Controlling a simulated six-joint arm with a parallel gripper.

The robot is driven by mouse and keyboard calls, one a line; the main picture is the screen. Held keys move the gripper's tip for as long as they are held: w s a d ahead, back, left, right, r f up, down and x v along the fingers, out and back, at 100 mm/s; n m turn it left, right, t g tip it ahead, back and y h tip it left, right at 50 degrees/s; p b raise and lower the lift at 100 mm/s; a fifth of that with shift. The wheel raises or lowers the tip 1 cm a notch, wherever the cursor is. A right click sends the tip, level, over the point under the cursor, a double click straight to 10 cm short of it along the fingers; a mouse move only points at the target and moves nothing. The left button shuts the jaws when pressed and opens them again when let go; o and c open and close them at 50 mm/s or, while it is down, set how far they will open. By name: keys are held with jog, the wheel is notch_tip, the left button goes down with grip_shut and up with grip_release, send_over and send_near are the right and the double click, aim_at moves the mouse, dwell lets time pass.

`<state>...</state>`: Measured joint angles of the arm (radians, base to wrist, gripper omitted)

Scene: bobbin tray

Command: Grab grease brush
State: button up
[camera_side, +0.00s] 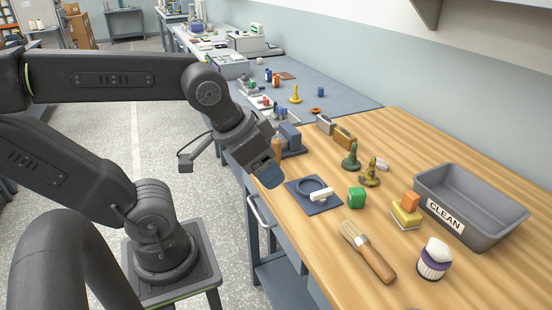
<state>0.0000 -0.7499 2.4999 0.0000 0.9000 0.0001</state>
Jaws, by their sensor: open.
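The grease brush (367,251) lies flat on the wooden bench near its front edge. It has pale bristles toward the upper left and a brown wooden handle toward the lower right. My gripper (268,176) hangs in the air over the bench's left edge, up and to the left of the brush, and apart from it. Its tip is blue. It is open, and I see nothing held in it.
A dark blue mat (330,207) with a ring and a white piece lies between gripper and brush. A green block (357,198), yellow sponge (405,216) and purple-white jar (434,262) surround the brush. A grey tray (507,222) labelled CLEAN stands right. Bench left of the brush is clear.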

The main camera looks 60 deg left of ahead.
jog(key=shift+c, duration=0.8)
jog(key=n+g+y, duration=0.2)
jog(key=n+y, duration=0.1)
jog(key=n, duration=0.5)
send_near(276, 141)
jog(key=shift+n, duration=0.3)
jog(key=x, duration=0.6)
jog(key=shift+w+a, duration=0.15)
jog(key=shift+w, duration=0.15)
jog(key=x, duration=0.5)
jog(key=shift+s+f, duration=0.35)
jog(key=shift+w+f, duration=0.2)
jog(key=shift+f, duration=0.25)
jog(key=shift+c, duration=0.4)
